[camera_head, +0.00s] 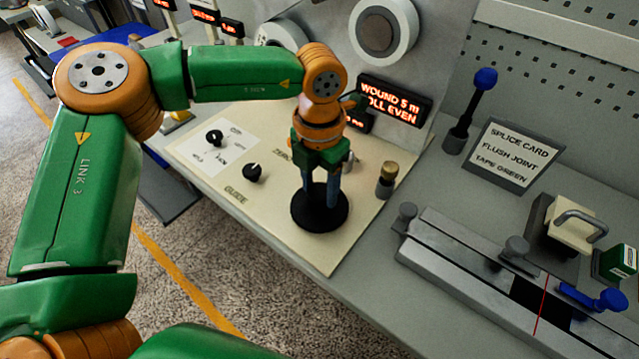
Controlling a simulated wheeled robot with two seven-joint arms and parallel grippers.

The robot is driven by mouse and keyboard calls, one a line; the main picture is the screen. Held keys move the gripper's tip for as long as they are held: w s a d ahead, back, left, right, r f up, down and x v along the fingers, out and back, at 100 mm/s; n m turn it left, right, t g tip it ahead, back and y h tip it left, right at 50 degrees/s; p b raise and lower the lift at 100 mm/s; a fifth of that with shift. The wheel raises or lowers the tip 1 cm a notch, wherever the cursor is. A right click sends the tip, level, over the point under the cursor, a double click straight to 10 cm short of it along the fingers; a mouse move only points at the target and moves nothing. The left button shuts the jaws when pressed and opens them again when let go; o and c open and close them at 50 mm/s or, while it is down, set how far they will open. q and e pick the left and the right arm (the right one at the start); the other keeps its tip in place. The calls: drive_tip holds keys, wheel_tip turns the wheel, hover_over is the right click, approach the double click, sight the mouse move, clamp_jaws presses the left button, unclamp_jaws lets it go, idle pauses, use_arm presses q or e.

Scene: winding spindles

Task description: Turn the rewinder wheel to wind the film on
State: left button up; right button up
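The wheel is a black round disc (320,222) at the front of the cream control panel (290,245). My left gripper (321,200) points down over it, with its two blue-grey fingers apart and their tips at the disc's middle. The fingers cover the hub, so I cannot tell whether they press on anything. A white roll with a grey core (404,30) is mounted on the upright plate behind, and another roll (280,33) shows partly behind my arm. A lit display (395,100) reads "WOUND 5 m ROLL EVEN". My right gripper is out of view.
Two black knobs (253,173) (214,138) sit on the panel's left, and a brass-topped post (387,180) stands at its right. A splice card (503,154), a blue-knobbed lever (470,112) and a metal splicing rail (480,270) lie further right.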

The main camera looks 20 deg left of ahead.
use_arm(q)
clamp_jaws()
drive_tip(key=shift+m, duration=0.4)
drive_tip(key=shift+m+b, duration=0.5)
drive_tip(key=shift+m, duration=0.4)
drive_tip(key=shift+m+b, duration=0.3)
drive_tip(key=shift+m, duration=1.2)
drive_tip(key=o, duration=1)
unclamp_jaws()
